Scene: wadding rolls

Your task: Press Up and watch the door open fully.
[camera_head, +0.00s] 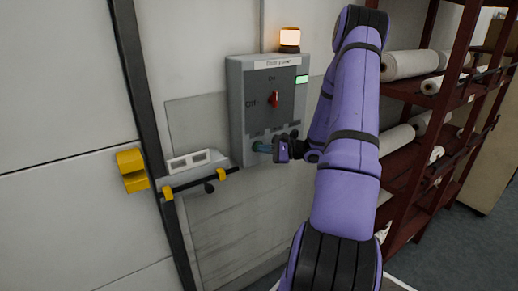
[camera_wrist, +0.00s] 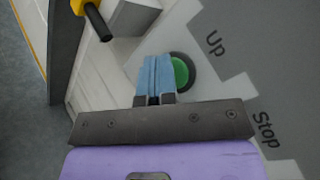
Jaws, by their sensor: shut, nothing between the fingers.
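A grey control box (camera_head: 240,120) labelled "Door power" hangs on the wall, with a red switch (camera_head: 273,98) standing upright towards "On". The green Up button (camera_wrist: 183,72) shows in the wrist view beside its "Up" label, partly hidden by my blue fingers. My gripper (camera_head: 262,148) is shut and empty, with its fingertips (camera_wrist: 157,62) at the button's left edge; whether they touch it I cannot tell. Pale panels at the left, with a horizontal seam, look like the door (camera_head: 60,210); no opening shows there.
An orange lamp (camera_head: 289,38) glows on the box, and a green indicator (camera_head: 301,79) is lit. A "Stop" label (camera_wrist: 263,130) is near my gripper. A yellow bracket (camera_head: 131,170) and dark bar stand left. A red rack (camera_head: 425,110) with white rolls stands close right of my arm.

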